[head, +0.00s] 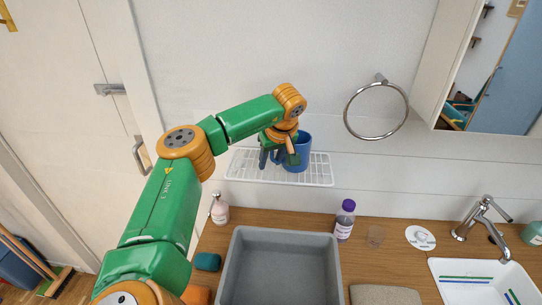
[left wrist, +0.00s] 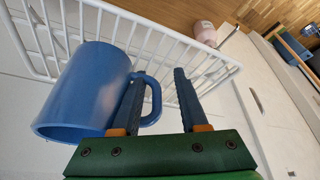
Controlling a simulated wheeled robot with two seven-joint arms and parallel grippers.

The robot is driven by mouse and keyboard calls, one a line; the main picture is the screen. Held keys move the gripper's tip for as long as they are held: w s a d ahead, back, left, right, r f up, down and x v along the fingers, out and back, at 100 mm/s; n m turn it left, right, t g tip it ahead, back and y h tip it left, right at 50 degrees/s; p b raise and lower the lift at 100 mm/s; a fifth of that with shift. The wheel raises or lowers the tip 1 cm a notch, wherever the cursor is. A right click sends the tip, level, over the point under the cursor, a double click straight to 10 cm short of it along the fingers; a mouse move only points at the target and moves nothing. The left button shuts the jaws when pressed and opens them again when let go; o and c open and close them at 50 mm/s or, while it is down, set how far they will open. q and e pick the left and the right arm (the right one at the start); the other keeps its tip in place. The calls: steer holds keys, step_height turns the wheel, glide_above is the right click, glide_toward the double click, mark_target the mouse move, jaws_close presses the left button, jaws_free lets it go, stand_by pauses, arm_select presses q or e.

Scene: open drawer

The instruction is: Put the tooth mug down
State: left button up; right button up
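The blue tooth mug (head: 304,151) is upright at the white wire shelf (head: 245,171) on the wall and appears to stand on it. My left gripper (head: 279,155) is at the left side of the mug, by its handle. In the left wrist view the mug (left wrist: 85,92) is at the left, with the shelf behind it. The left gripper (left wrist: 160,90) has its fingers apart. One finger is at the handle loop, between the mug's wall and the outer handle. A clear gap shows between the handle and the other finger. My right gripper is not in view.
A towel ring (head: 376,110) hangs right of the shelf, near a mirror cabinet (head: 450,90).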

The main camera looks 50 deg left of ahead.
arm_select(q)
steer(key=shift+r, duration=0.1)
steer(key=shift+d+r, duration=0.15)
steer(key=shift+r, duration=0.1)
steer(key=b+v, duration=0.1)
steer(key=v, duration=1)
steer(key=shift+r+b, duration=0.2)
steer(key=shift+b, duration=0.1)
steer(key=shift+d, duration=0.15)
